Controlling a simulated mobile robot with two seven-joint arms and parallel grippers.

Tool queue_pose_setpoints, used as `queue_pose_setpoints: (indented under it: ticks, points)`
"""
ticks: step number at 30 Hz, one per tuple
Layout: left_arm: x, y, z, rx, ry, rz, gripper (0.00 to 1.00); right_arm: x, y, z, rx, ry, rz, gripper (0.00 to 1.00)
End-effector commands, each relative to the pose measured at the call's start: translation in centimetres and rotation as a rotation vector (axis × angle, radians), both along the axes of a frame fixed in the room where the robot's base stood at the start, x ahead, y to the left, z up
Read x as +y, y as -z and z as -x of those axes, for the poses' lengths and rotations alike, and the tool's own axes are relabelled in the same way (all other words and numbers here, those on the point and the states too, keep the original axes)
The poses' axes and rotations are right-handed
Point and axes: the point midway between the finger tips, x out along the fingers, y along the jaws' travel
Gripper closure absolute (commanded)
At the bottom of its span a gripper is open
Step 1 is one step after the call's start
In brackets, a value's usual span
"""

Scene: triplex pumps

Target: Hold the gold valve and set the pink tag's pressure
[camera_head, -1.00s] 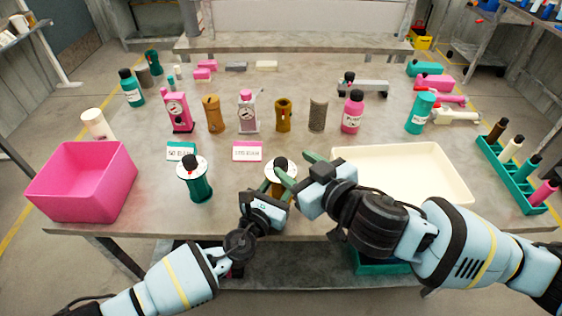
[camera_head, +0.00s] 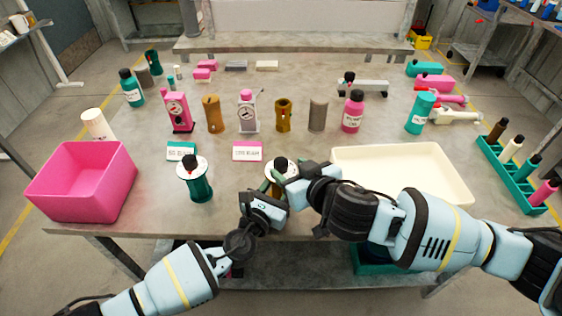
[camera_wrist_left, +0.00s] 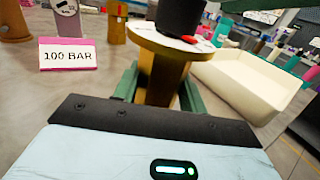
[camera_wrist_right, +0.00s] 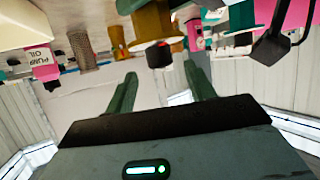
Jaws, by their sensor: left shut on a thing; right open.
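The gold valve (camera_wrist_left: 163,75) stands upright at the table's front. It has a pale dial disc and a black knob (camera_head: 280,163) with a red mark on top. My left gripper (camera_wrist_left: 160,92) is shut on its gold body, below the disc. My right gripper (camera_wrist_right: 161,80) is open, its green fingers on either side of the knob (camera_wrist_right: 159,54) in the right wrist view; contact cannot be told. The pink tag (camera_head: 247,151) lies behind the valve to its left; it reads "100 BAR" in the left wrist view (camera_wrist_left: 67,55).
A teal valve (camera_head: 200,184) with a similar disc stands to the left, by a teal-edged tag (camera_head: 181,151). A pink bin (camera_head: 84,190) is at the far left. A cream tray (camera_head: 440,195) lies close right of my right gripper. Gauges and bottles stand farther back.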

Motion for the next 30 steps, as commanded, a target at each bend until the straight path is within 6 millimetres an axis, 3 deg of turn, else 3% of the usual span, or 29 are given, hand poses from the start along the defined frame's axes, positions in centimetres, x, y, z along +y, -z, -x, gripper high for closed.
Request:
queue_pose_setpoints:
  ticks: [10,24,30]
  points:
    - [0.0,0.0,0.0,0.000,0.000,0.000,0.93,2.0,1.6,-3.4,-0.002,0.000,0.001,0.46]
    - [0.0,0.0,0.0,0.001,0.000,0.000,0.93,2.5,2.0,-4.2,-0.001,0.000,0.000,0.46]
    - [0.0,0.0,0.0,0.001,0.000,0.000,0.93,2.4,2.0,-4.2,0.000,0.000,0.001,0.69]
